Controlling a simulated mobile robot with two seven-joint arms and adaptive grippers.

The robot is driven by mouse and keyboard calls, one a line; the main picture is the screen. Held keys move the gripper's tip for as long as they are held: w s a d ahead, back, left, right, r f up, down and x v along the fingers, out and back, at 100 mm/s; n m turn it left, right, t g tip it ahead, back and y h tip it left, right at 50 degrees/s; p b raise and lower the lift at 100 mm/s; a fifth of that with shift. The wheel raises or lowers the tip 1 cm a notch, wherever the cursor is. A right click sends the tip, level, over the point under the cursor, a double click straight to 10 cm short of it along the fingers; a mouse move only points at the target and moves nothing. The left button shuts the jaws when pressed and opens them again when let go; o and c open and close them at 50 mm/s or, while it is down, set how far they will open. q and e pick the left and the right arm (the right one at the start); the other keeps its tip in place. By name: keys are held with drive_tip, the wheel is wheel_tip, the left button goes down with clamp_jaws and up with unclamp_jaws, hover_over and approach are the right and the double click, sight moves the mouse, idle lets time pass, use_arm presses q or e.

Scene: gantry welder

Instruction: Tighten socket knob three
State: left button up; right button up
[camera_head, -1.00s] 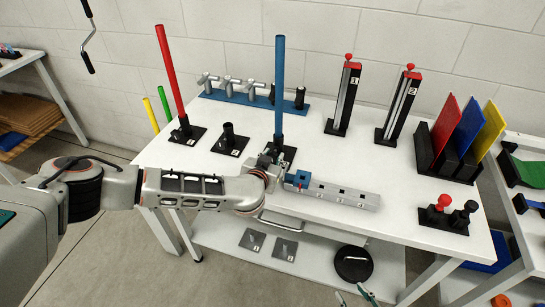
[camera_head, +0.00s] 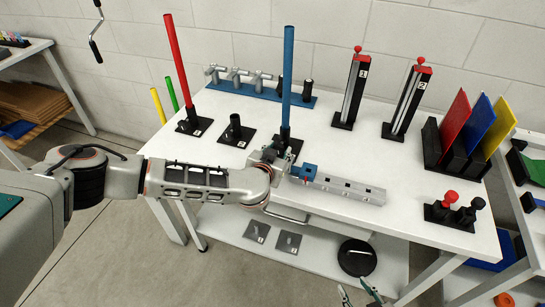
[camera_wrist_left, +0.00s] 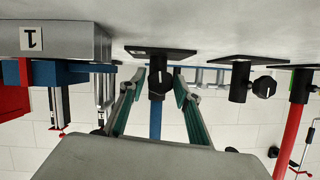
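The blue tube (camera_head: 288,75) stands upright in a black socket base (camera_head: 293,156) near the middle of the table. A small dark knob (camera_wrist_left: 160,82) sticks out of this socket in the left wrist view. My left gripper (camera_head: 273,158) is in front of the socket. In the left wrist view its two green fingers (camera_wrist_left: 160,90) are spread, one on each side of the knob, with visible gaps. The socket's number is hidden in the head view. My right gripper (camera_head: 359,291) shows only its spread fingertips at the bottom edge, empty.
The grey rail (camera_head: 345,190) with a blue block (camera_head: 304,172) lies just right of my left gripper. An empty socket (camera_head: 236,131) and the red tube (camera_head: 176,65) in its socket stand to the left. Red and black knobs (camera_head: 454,214) stand at the right.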

use_arm(q)
drive_tip(key=v, duration=1.1)
drive_tip(key=shift+r, duration=0.1)
drive_tip(key=shift+d, duration=0.1)
drive_tip(key=s+d+r+n+t+h, duration=0.1)
drive_tip(key=s+d+r+t+h, duration=0.15)
drive_tip(key=d+r+h, duration=0.4)
drive_tip(key=s+d+r+n+t+h, duration=0.25)
drive_tip(key=s+r, duration=0.35)
drive_tip(key=r, duration=0.4)
drive_tip(key=s+a+f+m+g+y, duration=0.25)
drive_tip(key=a+f, duration=0.35)
drive_tip(key=f, duration=0.6)
drive_tip(key=s+a+f+m+g+y, duration=0.1)
drive_tip(key=s+a+f+y, duration=0.15)
drive_tip(key=a+f, duration=0.7)
drive_tip(key=s+a+f+g+y, duration=0.2)
drive_tip(key=s+a+f, duration=0.3)
drive_tip(key=f, duration=0.4)
drive_tip(key=s+a+f+g+y, duration=0.2)
drive_tip(key=s+a+f+y, duration=0.1)
drive_tip(key=s+a+f, duration=0.3)
wheel_tip(320, 180, down, 4)
drive_tip(key=shift+s+a+f+n+y, duration=0.2)
drive_tip(key=shift+s+a+n+y, duration=0.15)
drive_tip(key=shift+a, duration=0.7)
